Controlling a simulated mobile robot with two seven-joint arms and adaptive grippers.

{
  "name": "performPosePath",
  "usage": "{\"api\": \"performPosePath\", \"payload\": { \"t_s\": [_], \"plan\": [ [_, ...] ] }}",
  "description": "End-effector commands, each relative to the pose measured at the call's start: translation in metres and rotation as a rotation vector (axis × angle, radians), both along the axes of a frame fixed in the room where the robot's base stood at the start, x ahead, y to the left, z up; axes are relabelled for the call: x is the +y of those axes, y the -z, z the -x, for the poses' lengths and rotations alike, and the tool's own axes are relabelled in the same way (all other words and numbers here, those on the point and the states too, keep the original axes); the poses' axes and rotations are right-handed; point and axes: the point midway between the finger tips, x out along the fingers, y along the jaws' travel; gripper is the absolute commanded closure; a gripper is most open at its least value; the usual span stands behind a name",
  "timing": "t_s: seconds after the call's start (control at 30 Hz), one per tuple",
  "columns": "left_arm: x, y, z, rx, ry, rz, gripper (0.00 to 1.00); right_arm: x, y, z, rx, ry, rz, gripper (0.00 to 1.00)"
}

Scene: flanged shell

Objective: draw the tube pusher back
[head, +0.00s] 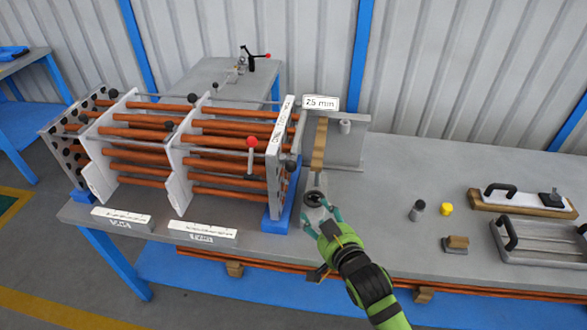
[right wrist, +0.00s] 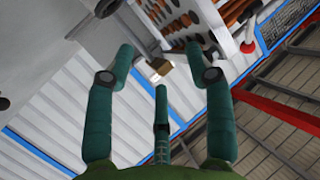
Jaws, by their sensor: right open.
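The shell frame (head: 190,150) stands at the left of the bench, with several copper tubes running through its white plates. At its right end is a flat tan bar (head: 320,145) on a grey bed, under a "25 mm" label (head: 321,103). A dark round knob (head: 314,199) sits on a grey piece in front of that bar; I cannot tell for sure which part is the tube pusher. My right gripper (head: 322,214) is open, its fingers close by the knob; contact is unclear. The wrist view shows its spread teal fingers (right wrist: 160,72), nothing between them. My left gripper is out of view.
A red-ball lever (head: 253,142) rises before the shell's right plate. A small dark cylinder (head: 417,210), a yellow piece (head: 446,209), a small wooden-topped block (head: 456,243) and handled plates (head: 520,199) lie to the right. The bench between is clear.

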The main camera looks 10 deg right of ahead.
Motion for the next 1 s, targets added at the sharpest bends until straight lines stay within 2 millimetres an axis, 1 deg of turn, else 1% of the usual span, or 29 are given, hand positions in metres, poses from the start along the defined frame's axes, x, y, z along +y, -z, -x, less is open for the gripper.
{"api": "performPosePath", "payload": {
  "t_s": [0.03,0.1,0.2,0.27,0.43,0.7,0.8,1.0],
  "plan": [
    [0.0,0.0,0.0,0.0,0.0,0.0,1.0,0.006,-0.015,-0.016,-0.074,-0.016,-0.026,0.46],
    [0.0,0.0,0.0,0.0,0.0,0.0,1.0,0.014,-0.033,-0.03,-0.161,-0.04,-0.062,0.46],
    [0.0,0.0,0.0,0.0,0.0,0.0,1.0,0.021,-0.048,-0.041,-0.237,-0.066,-0.096,0.46],
    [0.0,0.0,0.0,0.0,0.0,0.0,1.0,0.024,-0.054,-0.045,-0.263,-0.075,-0.108,0.46],
    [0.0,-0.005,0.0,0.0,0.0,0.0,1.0,0.029,-0.059,-0.059,-0.277,-0.08,-0.115,0.46],
    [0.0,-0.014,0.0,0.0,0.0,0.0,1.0,0.039,-0.059,-0.095,-0.275,-0.079,-0.114,0.46],
    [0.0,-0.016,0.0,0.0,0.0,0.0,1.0,0.042,-0.058,-0.105,-0.276,-0.078,-0.115,0.46],
    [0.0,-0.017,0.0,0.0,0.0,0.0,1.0,0.044,-0.057,-0.113,-0.274,-0.079,-0.113,0.46]
  ]
}}
